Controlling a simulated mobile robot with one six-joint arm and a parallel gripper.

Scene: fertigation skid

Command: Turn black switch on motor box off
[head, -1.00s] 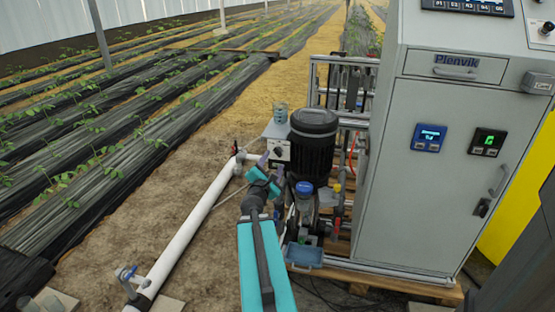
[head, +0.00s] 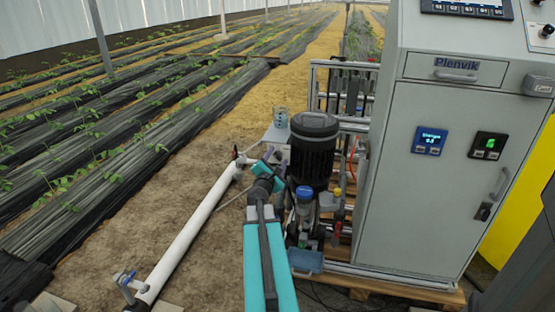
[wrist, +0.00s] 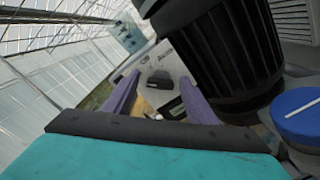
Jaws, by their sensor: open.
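The grey motor box (head: 279,134) stands beside the large black motor (head: 312,150). Its front is mostly hidden by my gripper in the head view. In the wrist view, the box's pale face (wrist: 168,62) shows ahead of the fingers. A black switch (wrist: 158,81) on it appears between the two purple fingertips, but I cannot tell whether anything touches it. My gripper (head: 271,156) is open and empty, close in front of the box. Its fingers also show in the wrist view (wrist: 157,88). The switch's exact position is unclear.
The black motor stands close on the right, with a blue-capped part (head: 304,193) below. A clear beaker (head: 281,117) sits on the box top. A white pipe (head: 195,225) runs along the ground left. The grey cabinet (head: 450,180) stands right. Open soil lies left.

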